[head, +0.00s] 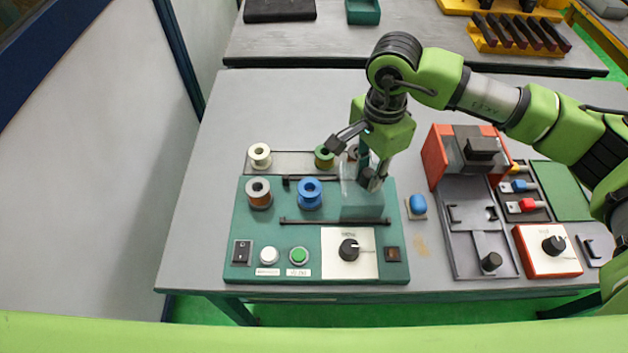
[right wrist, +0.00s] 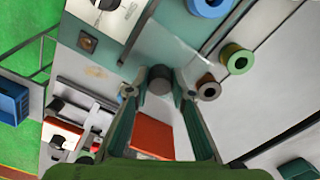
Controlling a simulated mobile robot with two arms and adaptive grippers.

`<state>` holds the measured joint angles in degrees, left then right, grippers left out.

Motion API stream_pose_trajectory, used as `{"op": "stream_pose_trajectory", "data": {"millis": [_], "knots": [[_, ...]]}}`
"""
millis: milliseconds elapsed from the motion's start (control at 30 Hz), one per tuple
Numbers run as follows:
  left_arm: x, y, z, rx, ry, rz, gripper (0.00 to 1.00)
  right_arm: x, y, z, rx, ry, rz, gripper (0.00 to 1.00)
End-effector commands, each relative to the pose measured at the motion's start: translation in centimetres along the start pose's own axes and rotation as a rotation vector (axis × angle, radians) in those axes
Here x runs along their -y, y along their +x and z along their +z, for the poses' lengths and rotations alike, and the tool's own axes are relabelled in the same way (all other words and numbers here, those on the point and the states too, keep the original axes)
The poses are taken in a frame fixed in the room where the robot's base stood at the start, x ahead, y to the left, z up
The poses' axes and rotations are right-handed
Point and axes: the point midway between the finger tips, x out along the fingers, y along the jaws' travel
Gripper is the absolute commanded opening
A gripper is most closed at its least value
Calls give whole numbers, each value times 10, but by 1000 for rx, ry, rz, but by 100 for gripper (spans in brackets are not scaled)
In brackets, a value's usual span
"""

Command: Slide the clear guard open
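The clear guard (head: 361,203) is a see-through box on the right part of the teal winding panel (head: 232,232). It stands above the white dial plate, behind a dark rail (head: 334,221). My right gripper (head: 354,161) is over the guard, pointing down, with its fingers spread. In the right wrist view my right gripper (right wrist: 160,91) has a dark grey round piece (right wrist: 160,79) between its fingers, with gaps at the sides; I cannot tell if this piece belongs to the guard. The guard's outline is faint and partly hidden by the gripper. My left gripper is not in view.
Spools stand to the left and back: blue (head: 309,194), brown-grey (head: 259,193), cream (head: 260,155) and green (head: 323,157). Right of the panel are a blue button (head: 418,205) and a red-and-grey fixture (head: 438,160). The table's left side is clear.

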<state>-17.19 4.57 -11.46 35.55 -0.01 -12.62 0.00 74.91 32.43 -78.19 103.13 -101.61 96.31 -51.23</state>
Motion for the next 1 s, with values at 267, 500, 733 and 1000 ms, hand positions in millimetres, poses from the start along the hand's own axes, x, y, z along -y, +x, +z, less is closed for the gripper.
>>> {"op": "stream_pose_trajectory", "data": {"millis": [267, 500, 733, 1000], "knots": [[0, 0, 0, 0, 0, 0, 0, 0, 0, 1, 0, 0, 1, 38], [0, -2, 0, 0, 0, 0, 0, 1, -5, 1, 0, 0, -1, 38], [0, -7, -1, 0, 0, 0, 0, 1, -22, 1, 0, -1, -2, 38], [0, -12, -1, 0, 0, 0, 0, 1, -44, 1, 0, -1, -2, 38]]}}
